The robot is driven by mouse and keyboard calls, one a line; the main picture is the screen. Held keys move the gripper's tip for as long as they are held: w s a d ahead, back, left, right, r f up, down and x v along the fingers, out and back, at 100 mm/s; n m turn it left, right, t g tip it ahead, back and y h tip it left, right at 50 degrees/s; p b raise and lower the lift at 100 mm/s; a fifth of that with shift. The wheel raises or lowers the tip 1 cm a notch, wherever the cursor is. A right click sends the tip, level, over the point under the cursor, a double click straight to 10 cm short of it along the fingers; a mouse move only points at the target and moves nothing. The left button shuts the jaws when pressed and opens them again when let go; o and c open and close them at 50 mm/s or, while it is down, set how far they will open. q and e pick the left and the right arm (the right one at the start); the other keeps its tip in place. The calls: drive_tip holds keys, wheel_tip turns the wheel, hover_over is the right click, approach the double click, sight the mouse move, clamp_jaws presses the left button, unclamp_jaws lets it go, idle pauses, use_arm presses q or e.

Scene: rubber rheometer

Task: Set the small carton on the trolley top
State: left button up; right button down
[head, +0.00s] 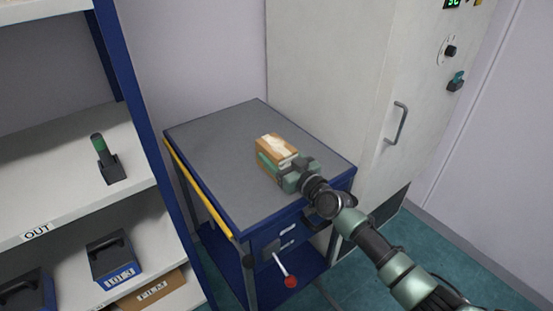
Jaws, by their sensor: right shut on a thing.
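My left gripper is not in view.
A shelf rack (75,219) with a blue post stands at left, holding a green-topped device (104,158) and blue boxes (112,258). A tall white cabinet (325,75) stands behind the trolley. The trolley has a yellow side rail (197,187). Its top is otherwise clear.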

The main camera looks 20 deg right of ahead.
drive_tip(key=shift+c, duration=1.6)
unclamp_jaws()
drive_tip(key=shift+s, duration=0.15)
drive_tip(key=v, duration=1.1)
drive_tip(key=shift+s+d+r, duration=0.1)
drive_tip(key=shift+s, duration=0.3)
